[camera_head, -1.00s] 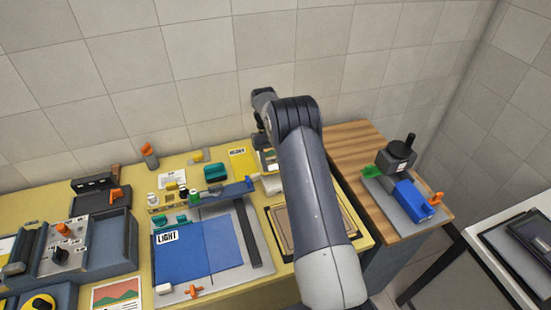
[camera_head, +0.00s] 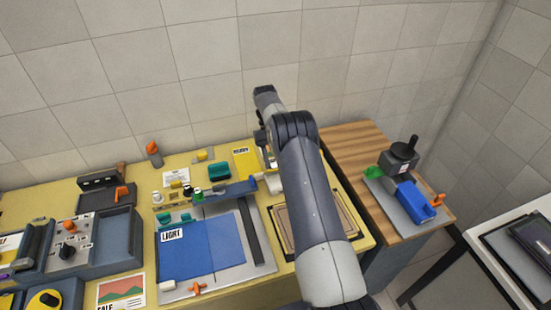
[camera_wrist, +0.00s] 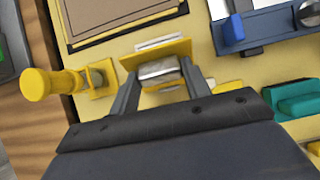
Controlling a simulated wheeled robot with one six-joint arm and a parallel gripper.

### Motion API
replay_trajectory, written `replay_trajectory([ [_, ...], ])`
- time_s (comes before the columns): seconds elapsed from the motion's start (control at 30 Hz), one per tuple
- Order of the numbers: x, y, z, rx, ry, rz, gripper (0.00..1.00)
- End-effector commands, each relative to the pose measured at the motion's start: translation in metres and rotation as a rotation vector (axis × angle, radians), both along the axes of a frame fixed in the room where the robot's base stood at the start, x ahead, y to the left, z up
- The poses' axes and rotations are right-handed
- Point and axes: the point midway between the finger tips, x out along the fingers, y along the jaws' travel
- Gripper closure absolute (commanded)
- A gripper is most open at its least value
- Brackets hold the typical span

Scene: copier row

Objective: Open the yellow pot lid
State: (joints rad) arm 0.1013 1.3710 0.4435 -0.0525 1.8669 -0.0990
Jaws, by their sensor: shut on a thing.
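In the wrist view, the fingers of my gripper (camera_wrist: 158,72) are closed around a small yellow piece with a pale grey middle (camera_wrist: 158,68). It may be the yellow pot lid, but I cannot tell how much of a pot lies beneath it. A yellow cylindrical knob (camera_wrist: 40,85) on a small yellow block stands apart, left of the fingers. In the head view, my wrist is at the back of the yellow counter, and the arm hides most of the fingers and the held piece.
A blue bar (camera_head: 225,190) and a teal block (camera_head: 205,171) are to the left. A blue sheet marked LIGHT (camera_head: 200,247) lies in front. A wooden side table (camera_head: 350,146) with a grey tray stands at right.

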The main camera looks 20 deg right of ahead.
Motion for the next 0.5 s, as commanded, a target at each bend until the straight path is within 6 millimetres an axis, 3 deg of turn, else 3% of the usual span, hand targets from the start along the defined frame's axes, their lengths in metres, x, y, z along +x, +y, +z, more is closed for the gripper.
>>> replay_trajectory([
  [0.03, 0.0003, 0.0, -0.0002, 0.0, -0.001, 0.0, 0.96],
  [0.07, 0.0003, 0.0, -0.0002, 0.0, -0.001, 0.0, 0.52],
  [0.3, 0.0001, 0.0, -0.0001, 0.0, -0.001, 0.0, 0.33],
  [0.5, 0.0001, 0.0, 0.0001, 0.0, -0.001, 0.0, 0.33],
])
